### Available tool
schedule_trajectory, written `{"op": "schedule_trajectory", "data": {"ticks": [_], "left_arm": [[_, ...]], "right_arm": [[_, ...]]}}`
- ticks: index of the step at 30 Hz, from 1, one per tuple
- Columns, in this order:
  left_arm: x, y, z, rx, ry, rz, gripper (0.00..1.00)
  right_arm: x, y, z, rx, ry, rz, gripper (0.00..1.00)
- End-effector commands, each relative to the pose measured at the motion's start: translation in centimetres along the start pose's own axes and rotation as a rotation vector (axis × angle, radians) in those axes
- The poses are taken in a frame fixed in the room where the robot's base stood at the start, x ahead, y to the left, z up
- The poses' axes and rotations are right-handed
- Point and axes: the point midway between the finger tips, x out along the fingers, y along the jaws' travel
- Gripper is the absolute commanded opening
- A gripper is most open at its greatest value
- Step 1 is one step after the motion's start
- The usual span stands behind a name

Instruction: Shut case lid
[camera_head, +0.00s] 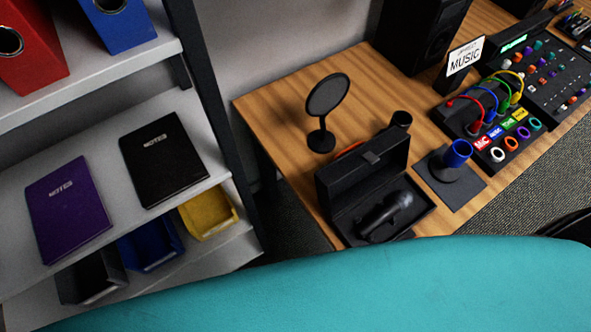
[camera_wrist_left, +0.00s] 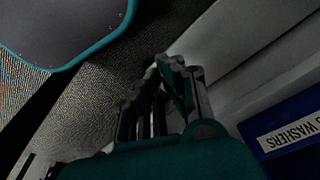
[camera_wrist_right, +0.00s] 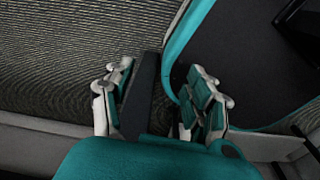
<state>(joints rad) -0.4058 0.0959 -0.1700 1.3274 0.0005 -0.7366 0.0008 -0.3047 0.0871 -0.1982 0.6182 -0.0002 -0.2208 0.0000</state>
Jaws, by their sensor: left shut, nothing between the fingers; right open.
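The black case (camera_head: 345,222) stands open on the wooden desk, with its lid (camera_head: 362,170) raised and tilted up at the back. A dark microphone (camera_head: 386,214) lies inside the case. In the left wrist view my left gripper (camera_wrist_left: 165,65) has its fingers together with nothing between them, above the carpet and beside a shelf. In the right wrist view my right gripper (camera_wrist_right: 158,80) is open and empty, with its fingers apart over the carpet. Neither gripper shows in the head view, so both are away from the case.
A pop filter (camera_head: 323,110) stands behind the case. Shelves with notebooks (camera_head: 68,208) and bins (camera_head: 208,215) stand at the left.

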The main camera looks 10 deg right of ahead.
Motion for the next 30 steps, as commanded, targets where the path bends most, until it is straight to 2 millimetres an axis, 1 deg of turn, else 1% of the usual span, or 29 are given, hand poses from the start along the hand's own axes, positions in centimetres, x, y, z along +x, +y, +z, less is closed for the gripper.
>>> {"op": "schedule_trajectory", "data": {"ticks": [1, 5, 10, 13, 14, 17, 18, 20, 21, 24, 27, 30], "left_arm": [[-0.3, 0.0, -1.1, -0.003, 0.014, 0.000, 0.00], [-2.8, -0.1, -4.4, -0.018, 0.049, 0.004, 0.00], [-7.8, 0.7, -8.9, -0.062, 0.134, 0.042, 0.00], [-10.9, 2.0, -11.7, -0.109, 0.213, 0.102, 0.00], [-11.9, 2.7, -12.6, -0.128, 0.243, 0.132, 0.00], [-15.7, 6.0, -16.2, -0.218, 0.365, 0.291, 0.00], [-17.3, 7.6, -17.6, -0.266, 0.407, 0.377, 0.00], [-19.6, 10.2, -19.4, -0.346, 0.458, 0.522, 0.00], [-21.0, 11.7, -20.5, -0.406, 0.478, 0.623, 0.00], [-24.1, 14.9, -22.4, -0.569, 0.482, 0.872, 0.00], [-26.6, 16.8, -23.8, -0.737, 0.436, 1.089, 0.00], [-28.2, 17.7, -24.7, -0.893, 0.367, 1.259, 0.00]], "right_arm": [[1.1, -0.1, 0.2, 0.000, -0.002, 0.000, 0.56], [2.9, -0.1, 0.2, 0.000, 0.000, -0.001, 0.56], [5.2, -0.4, 0.2, 0.001, 0.003, -0.004, 0.56], [6.4, -0.7, 0.1, 0.002, 0.005, -0.007, 0.56], [6.7, -0.9, 0.1, 0.002, 0.006, -0.008, 0.56], [7.9, -1.2, 0.1, 0.003, 0.008, -0.012, 0.56], [8.2, -1.3, 0.0, 0.003, 0.009, -0.013, 0.56], [8.5, -1.4, 0.0, 0.003, 0.009, -0.014, 0.56], [8.7, -1.4, 0.0, 0.003, 0.009, -0.014, 0.56], [8.9, -1.3, 0.0, 0.003, 0.010, -0.013, 0.56], [9.0, -1.2, 0.0, 0.002, 0.010, -0.012, 0.56], [9.1, -1.0, 0.1, 0.001, 0.010, -0.010, 0.56]]}}
